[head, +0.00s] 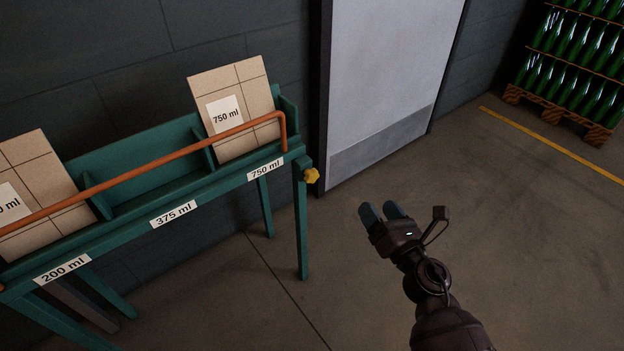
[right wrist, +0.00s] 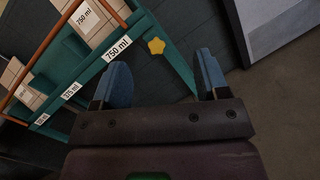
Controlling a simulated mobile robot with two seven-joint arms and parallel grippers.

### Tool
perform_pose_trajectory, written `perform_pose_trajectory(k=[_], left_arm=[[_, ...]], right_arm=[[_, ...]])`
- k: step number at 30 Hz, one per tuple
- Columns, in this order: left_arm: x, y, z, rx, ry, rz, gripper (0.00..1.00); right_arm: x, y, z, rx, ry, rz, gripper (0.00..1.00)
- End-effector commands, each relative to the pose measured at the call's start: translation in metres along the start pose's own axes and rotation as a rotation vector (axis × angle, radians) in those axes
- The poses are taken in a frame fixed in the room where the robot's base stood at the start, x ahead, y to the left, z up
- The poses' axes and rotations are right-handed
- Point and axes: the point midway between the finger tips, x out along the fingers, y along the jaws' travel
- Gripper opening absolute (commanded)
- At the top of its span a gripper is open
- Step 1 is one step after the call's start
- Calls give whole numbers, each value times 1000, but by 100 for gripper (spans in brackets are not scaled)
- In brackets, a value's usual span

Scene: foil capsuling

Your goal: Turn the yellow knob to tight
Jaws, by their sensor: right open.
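The yellow knob (head: 311,176) is a small lobed knob at the right end of the green rack (head: 220,177), just beside the 750 ml label. In the right wrist view the knob (right wrist: 156,46) lies ahead of the fingers, between them and the rack end, nearer the left finger. My right gripper (head: 381,211) is to the right of the knob and lower in the head view, apart from it. Its two blue fingers (right wrist: 163,80) are spread with nothing between them. My left gripper is in neither view.
An orange rail (head: 170,157) runs along the rack's front and bends down near the knob. Cardboard sheets (head: 237,108) stand in the rack. A pale door (head: 385,80) is behind. Bottles on a pallet (head: 553,119) stand far right. Floor around my gripper is clear.

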Motion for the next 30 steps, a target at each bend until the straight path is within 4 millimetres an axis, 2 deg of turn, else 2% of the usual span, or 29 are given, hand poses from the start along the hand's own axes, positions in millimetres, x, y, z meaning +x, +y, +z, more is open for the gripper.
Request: perform_pose_trajectory(k=[1, 3, 7, 12, 20, 30], left_arm=[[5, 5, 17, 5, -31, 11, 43], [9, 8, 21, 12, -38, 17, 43], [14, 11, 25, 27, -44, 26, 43], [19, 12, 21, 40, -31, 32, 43], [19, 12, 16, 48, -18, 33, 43], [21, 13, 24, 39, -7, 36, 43]], right_arm=[[11, -4, -28, -98, 37, 24, 68], [30, -2, -43, -252, 65, 68, 68], [58, 1, -64, -498, 104, 140, 68], [79, 5, -76, -693, 128, 197, 68], [96, 8, -77, -748, 128, 212, 68], [141, 15, -88, -742, 131, 212, 68]])
